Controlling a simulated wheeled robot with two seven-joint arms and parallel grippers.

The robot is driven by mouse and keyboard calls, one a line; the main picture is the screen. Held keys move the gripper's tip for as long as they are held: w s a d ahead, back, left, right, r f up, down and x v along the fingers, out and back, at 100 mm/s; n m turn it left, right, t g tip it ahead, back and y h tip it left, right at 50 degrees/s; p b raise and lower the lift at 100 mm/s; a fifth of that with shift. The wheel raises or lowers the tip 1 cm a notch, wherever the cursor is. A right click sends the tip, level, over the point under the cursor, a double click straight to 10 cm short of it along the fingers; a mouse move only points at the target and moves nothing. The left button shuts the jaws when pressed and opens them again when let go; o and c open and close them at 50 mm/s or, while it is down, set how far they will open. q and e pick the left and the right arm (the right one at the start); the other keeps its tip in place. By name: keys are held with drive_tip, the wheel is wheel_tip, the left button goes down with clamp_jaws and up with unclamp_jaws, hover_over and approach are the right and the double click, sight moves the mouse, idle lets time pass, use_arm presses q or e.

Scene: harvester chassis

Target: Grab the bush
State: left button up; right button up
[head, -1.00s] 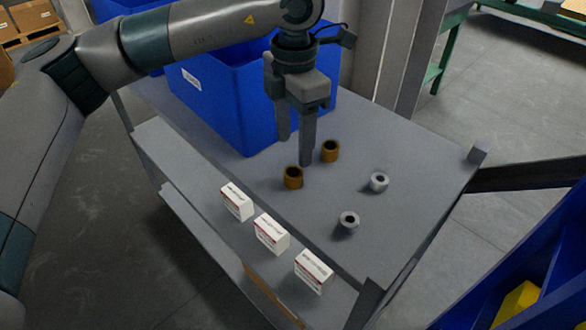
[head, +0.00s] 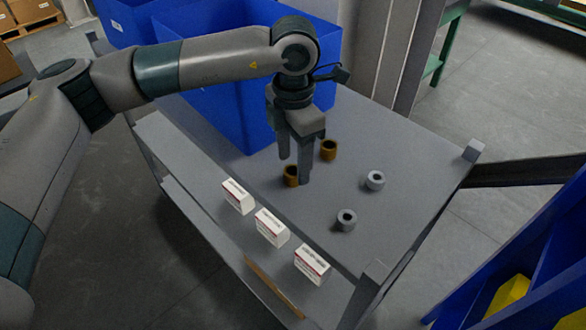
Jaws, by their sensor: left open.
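Several ring-shaped bushes stand on the grey cart top. Two are light grey: one at the right (head: 375,181) and one nearer the front (head: 346,220). My right gripper is not in view.
The grey cart top (head: 410,170) is free on its right side. Blue bins (head: 215,105) stand behind my left gripper. Three white boxes, one in the middle (head: 272,228), line the lower front ledge. A blue rack with yellow items (head: 510,292) is at lower right.

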sight(293, 175)
use_arm(q)
drive_tip(key=shift+f+p, duration=0.5)
drive_tip(key=shift+f, duration=0.9)
drive_tip(key=c, duration=1.2)
